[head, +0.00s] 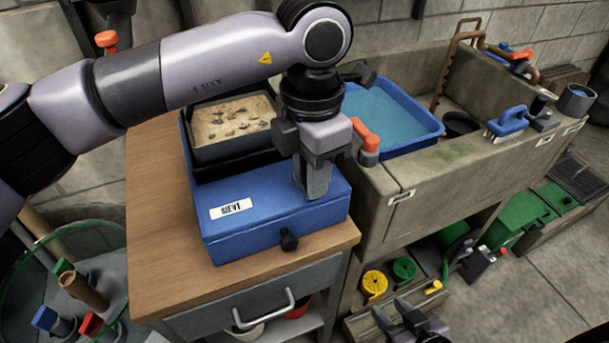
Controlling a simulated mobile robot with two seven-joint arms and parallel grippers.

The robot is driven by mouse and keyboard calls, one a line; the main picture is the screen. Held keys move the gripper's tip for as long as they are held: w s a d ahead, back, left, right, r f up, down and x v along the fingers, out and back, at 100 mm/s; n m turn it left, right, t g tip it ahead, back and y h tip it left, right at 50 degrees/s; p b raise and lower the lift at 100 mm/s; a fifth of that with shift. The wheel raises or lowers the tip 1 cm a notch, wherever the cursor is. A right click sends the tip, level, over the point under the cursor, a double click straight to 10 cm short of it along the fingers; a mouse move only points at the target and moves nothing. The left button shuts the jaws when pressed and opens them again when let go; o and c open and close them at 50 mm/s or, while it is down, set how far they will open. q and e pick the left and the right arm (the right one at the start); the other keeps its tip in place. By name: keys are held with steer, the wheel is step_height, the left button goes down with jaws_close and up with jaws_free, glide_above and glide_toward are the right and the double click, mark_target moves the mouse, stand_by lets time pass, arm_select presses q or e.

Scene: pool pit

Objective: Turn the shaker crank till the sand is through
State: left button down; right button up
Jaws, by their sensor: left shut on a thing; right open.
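The blue shaker box (275,225), labelled as a sieve, stands on the wooden cabinet top. Its black-framed sieve (205,152) holds tan sand (228,117) with dark bits scattered over it. A black knob (289,240) is on the box's front. My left gripper (314,188) points down at the right part of the box and is shut. The crank in its grasp is hidden by the fingers, so its angle cannot be told. My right gripper (396,314) is open and empty at the bottom edge, low in front of the shelf.
An orange-handled part (365,135) is close to the right of my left gripper. A blue tray (425,125) of water sits in the stone sink (390,195). A blue brush (510,120) lies on its rim. Yellow and green reels (374,282) are below. The cabinet top's left side is clear.

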arm_select(q)
steer(key=n, duration=0.2)
steer(key=d+n+b, duration=0.1)
steer(key=shift+w+n, duration=0.25)
steer(key=shift+n, duration=0.15)
steer(key=n, duration=0.2)
steer(key=shift+w+d+n, duration=0.3)
steer(key=shift+n, duration=0.1)
steer(key=n, duration=0.2)
steer(key=n+b, duration=0.1)
steer(key=shift+w+d, duration=0.3)
steer(key=shift+w, duration=0.1)
steer(key=shift+w+d+r+n, duration=0.1)
steer(key=shift+w+n, duration=0.1)
steer(key=shift+n, duration=0.45)
steer(key=shift+w+n, duration=0.15)
steer(key=shift+n, duration=0.5)
steer(key=c, duration=0.9)
jaws_free()
steer(key=shift+r+p, duration=0.35)
steer(key=shift+r, duration=3.2)
